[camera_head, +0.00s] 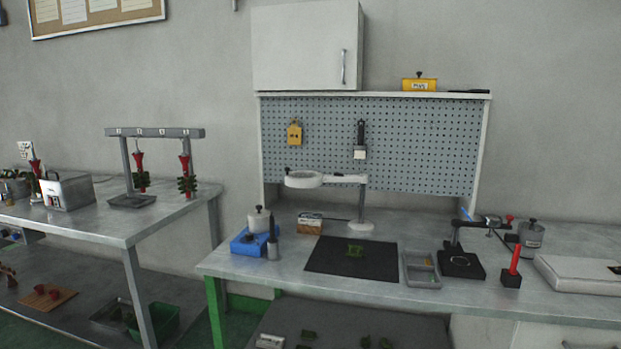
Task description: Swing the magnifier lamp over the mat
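The white magnifier lamp (304,179) stands at the back of the workbench on a post (362,203) with a round base. Its arm reaches left from the post, and its ring head hangs over the bench behind the mat's left part, as far as this view shows. Neither of my grippers is in view.
A pegboard (420,140) rises behind.

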